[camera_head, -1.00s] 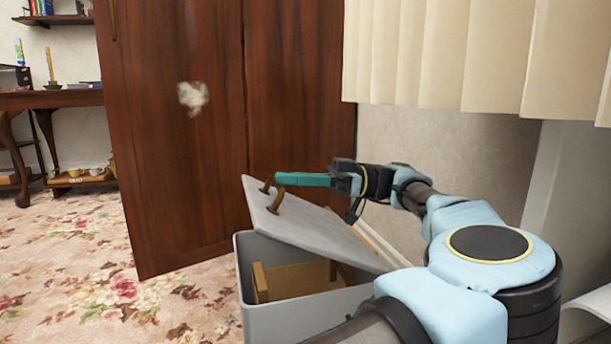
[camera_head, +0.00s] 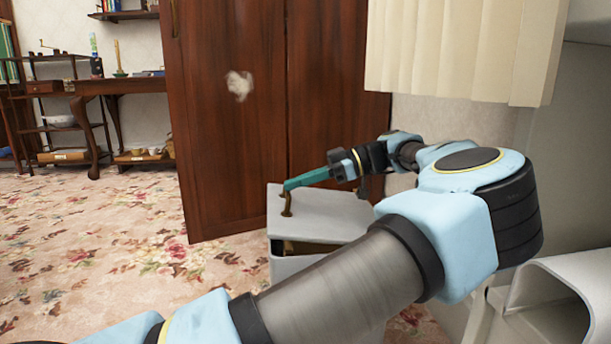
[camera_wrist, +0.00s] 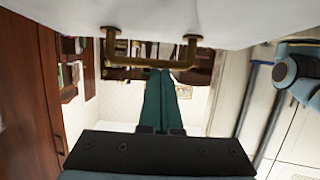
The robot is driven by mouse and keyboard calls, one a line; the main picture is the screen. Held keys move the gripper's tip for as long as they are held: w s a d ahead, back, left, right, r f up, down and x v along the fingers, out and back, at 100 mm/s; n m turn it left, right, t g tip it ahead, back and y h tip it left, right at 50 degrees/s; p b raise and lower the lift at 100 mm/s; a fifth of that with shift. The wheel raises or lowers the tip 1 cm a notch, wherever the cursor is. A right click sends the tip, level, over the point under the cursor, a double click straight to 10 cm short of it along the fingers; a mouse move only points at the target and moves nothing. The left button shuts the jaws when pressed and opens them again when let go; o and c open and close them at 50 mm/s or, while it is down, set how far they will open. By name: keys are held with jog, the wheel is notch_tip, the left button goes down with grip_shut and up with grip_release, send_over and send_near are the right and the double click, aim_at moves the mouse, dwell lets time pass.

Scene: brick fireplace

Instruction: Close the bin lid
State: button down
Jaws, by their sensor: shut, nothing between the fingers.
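The bin (camera_head: 284,270) is a light grey box standing by the dark wood doors. Its grey lid (camera_head: 335,215) is tilted, with a narrow dark gap along the near edge where a yellowish thing (camera_head: 300,247) shows inside. A brass handle (camera_head: 287,203) is on the lid; in the wrist view the handle (camera_wrist: 152,62) spans above my fingertips. My gripper (camera_head: 288,186) has teal fingers, shut and empty, at the handle's top. In the wrist view the fingers (camera_wrist: 165,72) overlap the handle bar; whether they touch it I cannot tell. My arm hides the bin's lower right part.
Dark wood doors (camera_head: 235,130) stand behind the bin. A cream curtain (camera_head: 460,50) hangs at the upper right. A white curved object (camera_head: 560,290) is at the lower right. The flowered carpet (camera_head: 110,230) on the left is clear.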

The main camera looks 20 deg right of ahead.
jog(key=shift+w+a+f+p, duration=0.15)
jog(key=shift+a+f, duration=0.2)
jog(key=shift+f, duration=0.5)
jog(key=shift+w+a+f+p, duration=0.15)
jog(key=shift+a+f, duration=0.15)
jog(key=shift+f, duration=0.5)
jog(key=shift+s, duration=0.1)
jog(key=shift+s+d+r+p, duration=0.1)
jog(key=shift+d+r+p, duration=0.25)
jog(key=shift+d, duration=0.1)
notch_tip(320, 180, up, 3)
jog(key=p, duration=0.4)
send_over(336, 212)
jog(key=a, duration=0.1)
jog(key=shift+w+f, duration=0.15)
jog(key=shift+w, duration=0.05)
jog(key=shift+s+d, duration=0.25)
jog(key=shift+d, duration=0.25)
